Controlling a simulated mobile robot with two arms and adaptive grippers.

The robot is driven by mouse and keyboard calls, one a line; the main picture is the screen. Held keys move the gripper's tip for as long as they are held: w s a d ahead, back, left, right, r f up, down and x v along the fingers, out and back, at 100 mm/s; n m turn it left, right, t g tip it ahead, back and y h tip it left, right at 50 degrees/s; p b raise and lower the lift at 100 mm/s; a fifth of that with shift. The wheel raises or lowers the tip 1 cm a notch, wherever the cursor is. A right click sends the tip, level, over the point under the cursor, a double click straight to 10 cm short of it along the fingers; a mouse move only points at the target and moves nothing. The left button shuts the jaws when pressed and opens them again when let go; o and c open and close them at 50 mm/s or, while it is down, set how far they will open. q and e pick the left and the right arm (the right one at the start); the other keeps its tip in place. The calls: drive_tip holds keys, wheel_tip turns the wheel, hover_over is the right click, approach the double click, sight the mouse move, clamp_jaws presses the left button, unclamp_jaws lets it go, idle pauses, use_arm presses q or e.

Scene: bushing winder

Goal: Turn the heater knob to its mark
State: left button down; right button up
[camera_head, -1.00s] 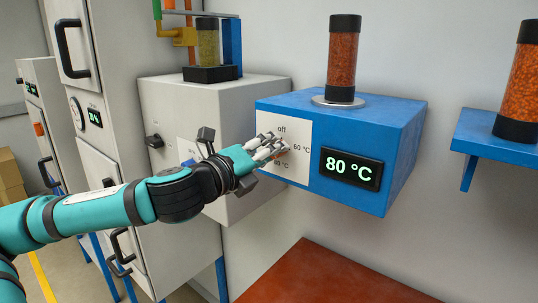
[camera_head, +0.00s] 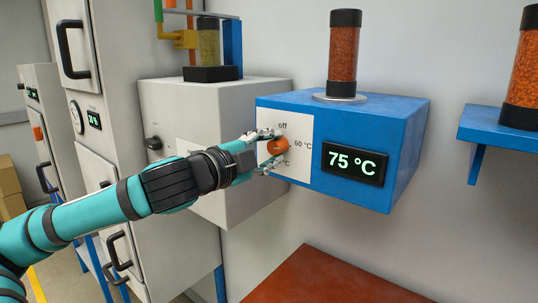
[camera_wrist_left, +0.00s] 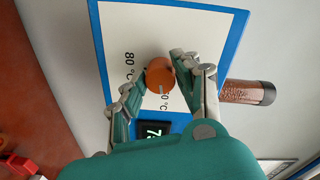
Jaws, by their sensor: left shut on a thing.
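The orange heater knob (camera_head: 278,147) sits on the white dial plate on the front of the blue heater box (camera_head: 360,110). The plate reads "off" at the top and "60 °C" at the right; the lower label is partly covered. My left gripper (camera_head: 270,150) reaches in from the left and is shut on the knob, fingers above and below it. In the left wrist view, the knob (camera_wrist_left: 161,75) lies between the fingertips, its pale pointer line towards the partly hidden 60 °C label. The display (camera_head: 353,163) reads 75 °C. My right gripper is out of view.
A jar of red granules (camera_head: 343,55) stands on the heater box. A grey box (camera_head: 232,115) is close on the left, behind my arm. A blue shelf with another jar (camera_head: 525,75) is at the right. A red-brown surface (camera_head: 330,280) lies below.

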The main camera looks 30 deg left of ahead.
use_arm(q)
drive_tip(key=n+b, duration=0.1)
drive_tip(key=n, duration=0.3)
drive_tip(key=shift+f+b, duration=0.15)
drive_tip(key=shift+b, duration=0.15)
drive_tip(key=n+b, duration=0.1)
drive_tip(key=n, duration=0.6)
drive_tip(key=shift+d+n, duration=0.1)
drive_tip(key=shift+n, duration=2.1)
drive_tip(key=c, duration=1)
unclamp_jaws()
drive_tip(key=shift+o, duration=0.2)
